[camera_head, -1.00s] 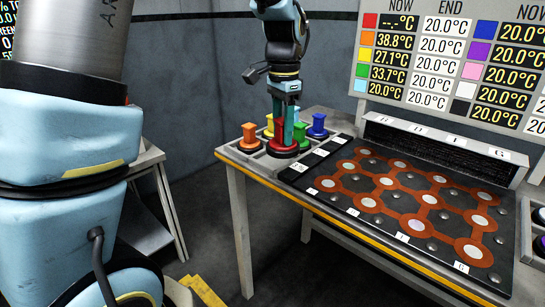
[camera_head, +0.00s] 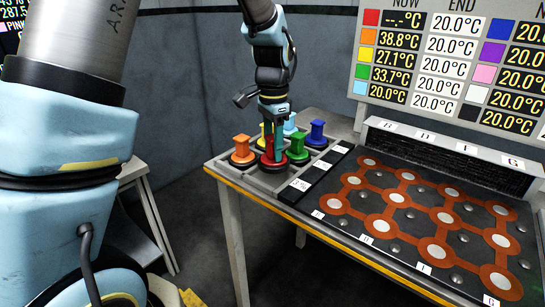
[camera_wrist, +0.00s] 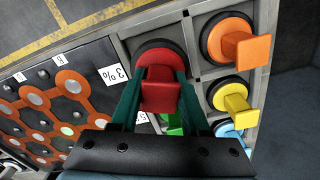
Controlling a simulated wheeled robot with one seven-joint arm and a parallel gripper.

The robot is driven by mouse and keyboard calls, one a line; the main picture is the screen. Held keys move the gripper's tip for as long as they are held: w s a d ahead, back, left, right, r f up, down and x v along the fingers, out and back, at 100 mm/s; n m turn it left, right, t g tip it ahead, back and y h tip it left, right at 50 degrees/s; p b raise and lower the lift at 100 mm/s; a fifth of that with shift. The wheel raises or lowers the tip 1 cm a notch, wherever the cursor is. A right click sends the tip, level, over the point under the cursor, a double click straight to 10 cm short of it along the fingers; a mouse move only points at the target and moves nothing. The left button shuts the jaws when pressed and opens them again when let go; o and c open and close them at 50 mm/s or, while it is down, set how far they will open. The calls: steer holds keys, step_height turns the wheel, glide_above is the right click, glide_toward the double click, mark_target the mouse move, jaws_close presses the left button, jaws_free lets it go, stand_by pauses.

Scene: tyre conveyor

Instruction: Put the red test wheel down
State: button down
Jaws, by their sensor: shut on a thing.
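The red test wheel (camera_head: 272,163) is a red disc with a red square-ended handle. My gripper (camera_head: 272,134) is shut on its handle from above. In the wrist view my gripper (camera_wrist: 160,88) has its teal fingers on both sides of the red handle, and the red wheel (camera_wrist: 158,52) lies within the outline of a grey tray compartment. It looks upright and at or just above the compartment floor; I cannot tell if it touches. The grey tray (camera_head: 268,182) is at the table's left end.
The tray also holds the orange wheel (camera_head: 242,148), yellow wheel (camera_wrist: 236,98), light blue wheel (camera_head: 290,125), green wheel (camera_head: 297,147) and blue wheel (camera_head: 317,132). To the right lies a black plate (camera_head: 380,227) with orange hexagon tracks. A temperature board (camera_head: 455,65) stands behind.

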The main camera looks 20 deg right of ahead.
steer(key=shift+f, duration=1.7)
steer(key=shift+f, duration=0.1)
steer(key=shift+c, duration=1.9)
jaws_free()
step_height(320, 180, up, 12)
steer(key=shift+r+b, duration=0.1)
steer(key=shift+b, duration=0.5)
steer(key=w+a+f+n, duration=0.1)
steer(key=a+f+n, duration=0.15)
steer(key=a, duration=0.45)
steer(key=w+a+f+n, duration=0.1)
steer(key=a+f+n, duration=0.1)
steer(key=a+n, duration=0.35)
steer(key=s+a+f+n, duration=0.1)
steer(key=s+a+n, duration=0.1)
steer(key=a, duration=0.4)
steer(key=s+a+f+n+t, duration=0.1)
steer(key=s+a+f+n, duration=0.1)
steer(key=a, duration=0.3)
steer(key=s+a+f+n, duration=0.2)
steer(key=a+n, duration=0.1)
steer(key=a, duration=0.3)
steer(key=shift+a+n+t, duration=0.3)
steer(key=shift+a, duration=0.05)
